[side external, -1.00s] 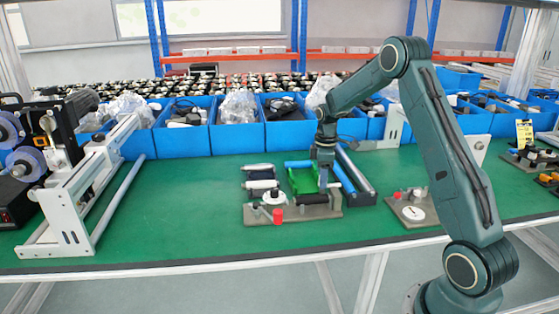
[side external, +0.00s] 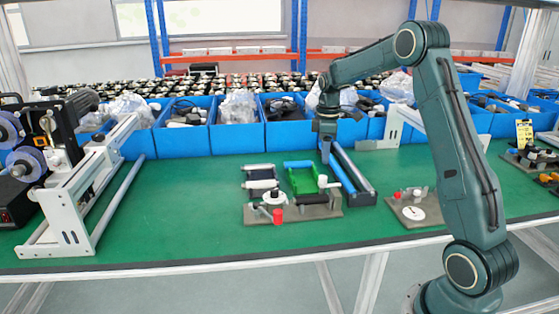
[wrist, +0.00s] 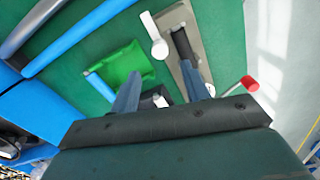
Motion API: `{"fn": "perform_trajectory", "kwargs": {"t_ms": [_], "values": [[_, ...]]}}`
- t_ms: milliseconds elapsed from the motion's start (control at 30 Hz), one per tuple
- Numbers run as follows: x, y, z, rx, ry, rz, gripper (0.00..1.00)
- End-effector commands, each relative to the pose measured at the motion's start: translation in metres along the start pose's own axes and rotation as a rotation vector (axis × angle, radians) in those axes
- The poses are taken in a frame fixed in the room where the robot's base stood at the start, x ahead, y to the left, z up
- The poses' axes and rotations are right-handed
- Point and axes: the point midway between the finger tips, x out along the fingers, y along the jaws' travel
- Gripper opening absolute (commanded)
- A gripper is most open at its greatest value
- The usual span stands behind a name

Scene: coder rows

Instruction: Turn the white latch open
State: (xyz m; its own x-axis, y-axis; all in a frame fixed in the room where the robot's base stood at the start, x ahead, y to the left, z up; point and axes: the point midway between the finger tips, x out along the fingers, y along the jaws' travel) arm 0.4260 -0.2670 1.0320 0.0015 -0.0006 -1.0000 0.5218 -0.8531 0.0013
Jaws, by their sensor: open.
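A grey fixture plate (side external: 312,212) lies on the green mat. A small white latch (side external: 323,182) stands toward its right end; a white lever with a rounded end (wrist: 154,36), which looks like this latch, shows at the plate's edge in the wrist view. A white round knob (side external: 272,198) and a red cap (side external: 278,215) sit at the plate's left part. My gripper (side external: 326,160) hangs above and behind the latch, apart from it. In the wrist view my gripper (wrist: 160,88) has its fingers spread, with nothing held. The latch's exact turn angle is hard to tell.
A green tray (side external: 302,181), blue bars (side external: 341,174) and a dark rail (side external: 360,185) lie behind the plate. Blue bins (side external: 237,135) line the back. Another fixture with a white disc (side external: 413,213) stands right.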

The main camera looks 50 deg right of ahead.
Motion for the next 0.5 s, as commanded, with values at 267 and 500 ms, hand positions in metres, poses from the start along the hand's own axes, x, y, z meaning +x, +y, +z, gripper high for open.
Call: {"fn": "perform_trajectory", "kwargs": {"t_ms": [267,500], "values": [[-0.039,0.001,0.000,-0.001,0.001,0.002,0.46],[-0.051,0.000,0.000,-0.001,0.000,0.000,0.46]]}}
